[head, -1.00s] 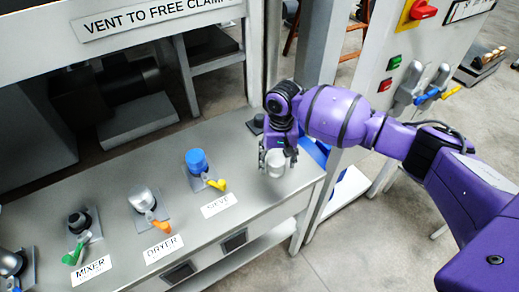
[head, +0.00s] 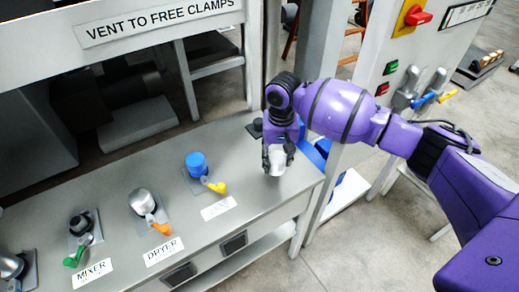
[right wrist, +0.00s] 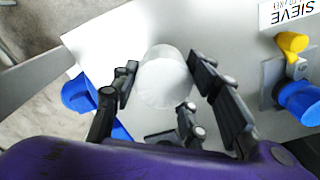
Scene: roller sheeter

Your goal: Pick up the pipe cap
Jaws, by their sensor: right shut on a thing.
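The pipe cap (head: 277,161) is a small white-grey cylinder near the right end of the grey bench. In the right wrist view the cap (right wrist: 165,78) sits between the black fingers. My right gripper (head: 278,158) points down and is shut on it; its fingers (right wrist: 163,88) show on both sides of the cap in the right wrist view. I cannot tell whether the cap touches the bench top. My left gripper is not in view.
The grey bench (head: 120,190) carries a blue-capped valve (head: 197,164) at the SIEVE label, a silver one (head: 142,201) at DRYER and a dark one (head: 80,223) at MIXER. A blue bin (right wrist: 95,105) lies beyond the bench end. A control panel (head: 400,60) stands at right.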

